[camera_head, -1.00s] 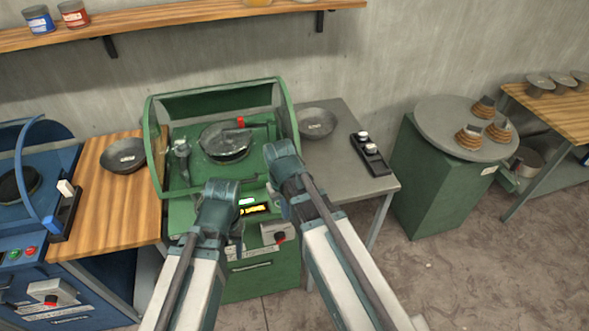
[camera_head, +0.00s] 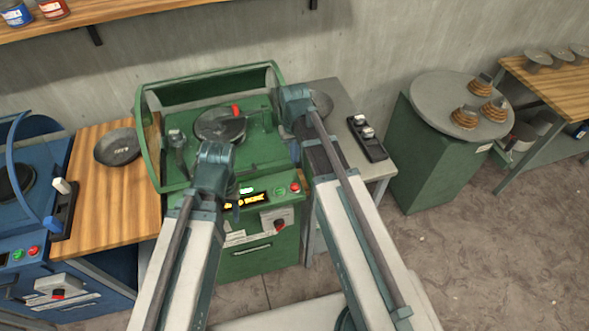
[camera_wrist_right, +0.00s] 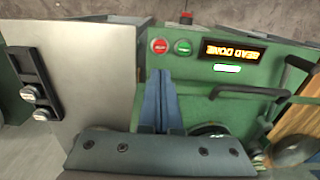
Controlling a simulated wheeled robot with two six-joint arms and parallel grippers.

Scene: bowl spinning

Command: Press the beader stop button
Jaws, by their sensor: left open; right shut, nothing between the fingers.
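The green beader (camera_head: 255,222) has a red stop button (camera_head: 295,187) at the right of its front panel, beside a green button (camera_head: 280,191) and a lit yellow display (camera_head: 244,199). The right wrist view shows the red button (camera_wrist_right: 160,46), the green button (camera_wrist_right: 183,47) and a display reading "BEAD DONE" upside down. My right gripper's blue fingers (camera_wrist_right: 161,92) are shut and empty, pointing toward the red button, apparently short of it. My left gripper (camera_head: 236,203) is in front of the panel, left of the buttons, and open; its fingers are mostly hidden by its wrist.
A dark bowl (camera_head: 118,147) sits on the wooden table (camera_head: 88,185) at left, beside a blue machine (camera_head: 25,215). A grey table (camera_head: 330,97) with a black switch box (camera_head: 367,140) stands right of the beader. A green pedestal (camera_head: 420,165) is further right.

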